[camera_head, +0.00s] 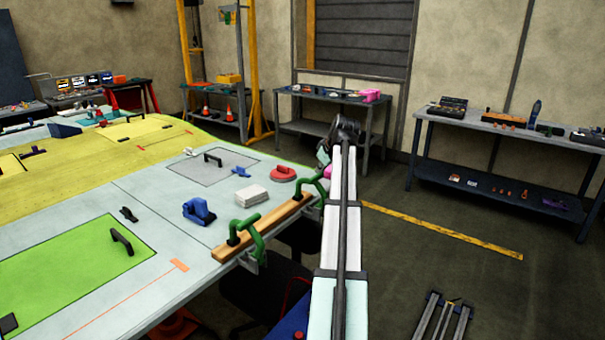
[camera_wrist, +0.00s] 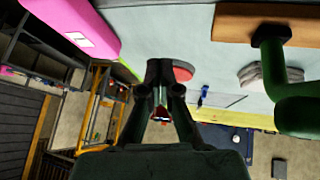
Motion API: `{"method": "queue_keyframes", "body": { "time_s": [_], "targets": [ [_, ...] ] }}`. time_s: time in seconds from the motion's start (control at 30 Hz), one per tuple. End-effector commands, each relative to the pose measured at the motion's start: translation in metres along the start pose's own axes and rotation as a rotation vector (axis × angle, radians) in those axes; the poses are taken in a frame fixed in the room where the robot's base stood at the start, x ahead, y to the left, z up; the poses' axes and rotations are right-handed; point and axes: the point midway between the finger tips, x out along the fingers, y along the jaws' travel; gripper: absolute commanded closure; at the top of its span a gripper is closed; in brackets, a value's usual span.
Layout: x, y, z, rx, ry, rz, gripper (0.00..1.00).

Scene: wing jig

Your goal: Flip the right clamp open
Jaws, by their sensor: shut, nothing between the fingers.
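The right clamp (camera_head: 312,180) is green and sits near the far right end of a wooden bar (camera_head: 272,222) along the table edge. Its arched arm shows raised above the bar, partly beside my arm. A second green clamp (camera_head: 250,232) sits at the bar's near end. In the wrist view a green clamp (camera_wrist: 298,112), apparently the right one, stands large at the right on the bar (camera_wrist: 240,24). My gripper (camera_wrist: 161,114) is shut and empty, to the left of that clamp and apart from it. In the head view the fingertips are hidden around the dark wrist.
A red disc (camera_head: 283,174), a white stack (camera_head: 251,195) and a blue tool (camera_head: 198,211) lie on the table left of the bar. A pink object (camera_wrist: 84,28) shows close by at upper left in the wrist view. Workbenches (camera_head: 487,118) stand behind; the floor at right is largely clear.

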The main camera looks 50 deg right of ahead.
Motion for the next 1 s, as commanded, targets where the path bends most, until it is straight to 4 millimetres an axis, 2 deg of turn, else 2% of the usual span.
{"method": "queue_keyframes", "body": {
  "time_s": [0.03, 0.27, 0.53, 0.7, 1.0],
  "targets": [
    [-0.016, -0.003, -0.008, -0.006, -0.013, -0.015, 1.00],
    [-0.070, -0.024, -0.025, -0.029, -0.095, -0.102, 1.00],
    [-0.145, -0.054, -0.043, -0.055, -0.202, -0.208, 1.00],
    [-0.163, -0.062, -0.044, -0.059, -0.235, -0.238, 1.00],
    [-0.162, -0.063, -0.043, -0.059, -0.236, -0.239, 1.00]
  ]
}}
